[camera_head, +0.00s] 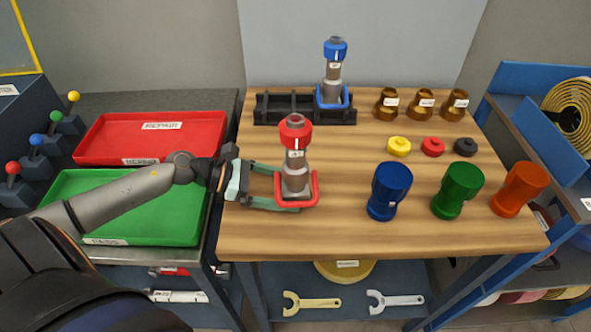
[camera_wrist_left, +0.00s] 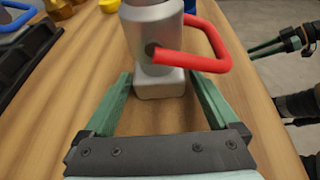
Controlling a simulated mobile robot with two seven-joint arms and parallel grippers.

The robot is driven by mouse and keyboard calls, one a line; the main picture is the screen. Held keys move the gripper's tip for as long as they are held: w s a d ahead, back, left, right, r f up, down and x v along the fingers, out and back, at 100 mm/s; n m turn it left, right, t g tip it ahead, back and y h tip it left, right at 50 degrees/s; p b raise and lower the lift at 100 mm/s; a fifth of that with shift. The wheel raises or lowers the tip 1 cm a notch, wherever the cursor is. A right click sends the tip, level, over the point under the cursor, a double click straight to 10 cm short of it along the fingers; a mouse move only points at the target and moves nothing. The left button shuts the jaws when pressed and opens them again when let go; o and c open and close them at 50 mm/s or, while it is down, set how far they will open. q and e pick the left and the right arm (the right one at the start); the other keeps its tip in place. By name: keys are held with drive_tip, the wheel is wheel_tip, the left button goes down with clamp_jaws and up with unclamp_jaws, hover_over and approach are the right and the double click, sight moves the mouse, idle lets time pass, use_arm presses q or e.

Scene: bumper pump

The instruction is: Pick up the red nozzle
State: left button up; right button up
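The red nozzle (camera_head: 295,160), a grey metal body with a red cap and a red loop handle, stands upright on the wooden table. In the left wrist view, its lower grey body (camera_wrist_left: 158,55) and red handle (camera_wrist_left: 195,60) show; its top is cut off. My left gripper (camera_head: 280,188) is open and low over the table. Its green fingers lie on either side of the nozzle's base, with small gaps visible in the left wrist view. My right gripper (camera_wrist_left: 283,40) shows only at the right edge of the left wrist view, away from the nozzle; its opening is unclear.
A similar blue nozzle (camera_head: 333,75) stands in a black rack (camera_head: 283,108) behind. Blue (camera_head: 389,190), green (camera_head: 458,190) and orange (camera_head: 519,188) cups, small discs (camera_head: 432,147) and brown fittings (camera_head: 421,103) stand to the right. Red (camera_head: 195,135) and green (camera_head: 175,215) trays lie left.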

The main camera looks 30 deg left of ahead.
use_arm(q)
clamp_jaws()
idle(0.6)
drive_tip(key=shift+r, duration=0.1)
